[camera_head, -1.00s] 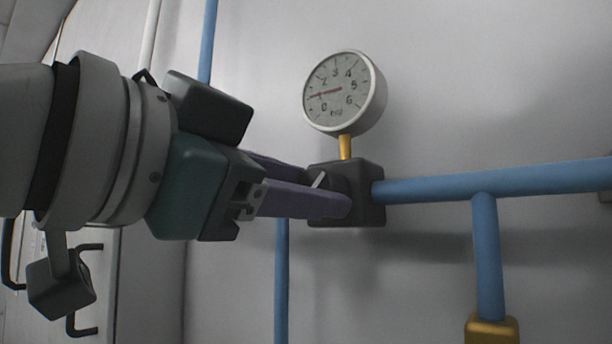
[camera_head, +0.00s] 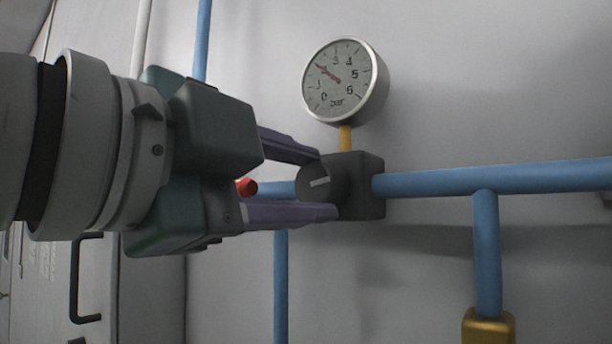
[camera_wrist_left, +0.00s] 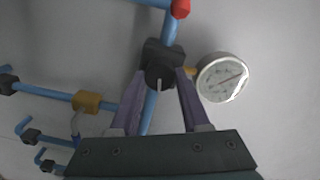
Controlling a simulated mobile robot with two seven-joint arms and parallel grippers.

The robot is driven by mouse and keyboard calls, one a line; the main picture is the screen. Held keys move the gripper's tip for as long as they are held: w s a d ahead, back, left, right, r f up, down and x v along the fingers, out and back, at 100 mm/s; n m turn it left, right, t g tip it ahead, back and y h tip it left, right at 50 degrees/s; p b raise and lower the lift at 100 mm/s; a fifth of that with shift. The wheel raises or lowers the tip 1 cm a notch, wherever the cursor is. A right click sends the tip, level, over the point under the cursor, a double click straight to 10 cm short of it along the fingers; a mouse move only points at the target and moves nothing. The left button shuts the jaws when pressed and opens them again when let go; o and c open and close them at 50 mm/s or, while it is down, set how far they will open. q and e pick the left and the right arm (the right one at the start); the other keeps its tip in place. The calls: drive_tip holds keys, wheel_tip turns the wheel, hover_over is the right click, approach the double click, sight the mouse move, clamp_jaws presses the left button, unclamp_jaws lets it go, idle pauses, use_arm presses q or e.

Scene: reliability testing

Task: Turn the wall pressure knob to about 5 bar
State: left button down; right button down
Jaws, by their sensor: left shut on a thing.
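The dark round knob (camera_head: 312,185) with a pale pointer line sits on a dark block (camera_head: 369,185) on the wall pipe. In the left wrist view the knob (camera_wrist_left: 158,76) shows between the fingertips. My left gripper (camera_head: 325,182) is shut on the knob, one purple finger above it and one below. The round white pressure gauge (camera_head: 335,100) stands above the block on a brass stem; its red needle points up-left, at about 2 bar. The gauge also shows in the left wrist view (camera_wrist_left: 222,78). My right gripper is not in view.
A blue pipe (camera_head: 430,184) runs right from the block, with a branch going down to a brass fitting (camera_head: 488,327). Other blue pipes run vertically on the wall. A red part (camera_head: 246,187) shows behind my gripper. The wall right of the gauge is bare.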

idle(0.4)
use_arm(q)
drive_tip(key=shift+c, duration=1.9)
unclamp_jaws()
drive_tip(key=shift+a, duration=0.1)
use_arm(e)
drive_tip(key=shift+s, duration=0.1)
